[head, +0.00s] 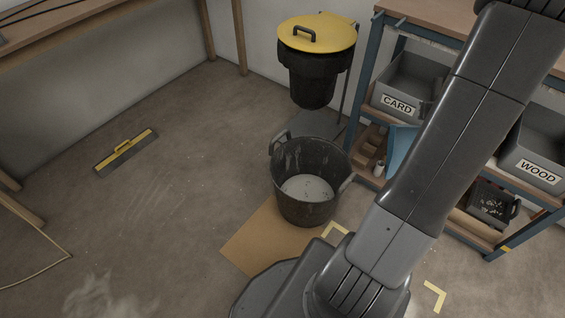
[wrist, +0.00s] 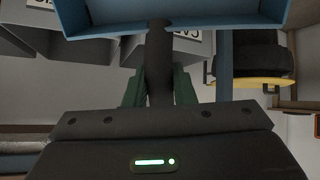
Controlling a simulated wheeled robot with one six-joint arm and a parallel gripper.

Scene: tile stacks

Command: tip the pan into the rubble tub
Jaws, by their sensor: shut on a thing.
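The rubble tub (head: 305,214) is a black, two-handled tub with pale grey-white matter inside. It stands on a brown sheet on the floor in the head view, left of my arm. The blue pan (wrist: 215,26) fills the top of the wrist view, its dark handle (wrist: 159,55) running down between my green fingers. My gripper (wrist: 159,88) is shut on this handle. In the head view a blue piece (head: 401,150), seemingly the pan, shows right of the tub, partly hidden by my arm. My gripper is hidden there. The pan's contents cannot be seen.
A shelf rack on the right holds grey bins marked CARD (head: 399,103) and WOOD (head: 539,172). A black bin with a yellow lid (head: 325,32) stands behind the tub. A yellow-edged floor tool (head: 126,152) lies on the left. The floor between is clear.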

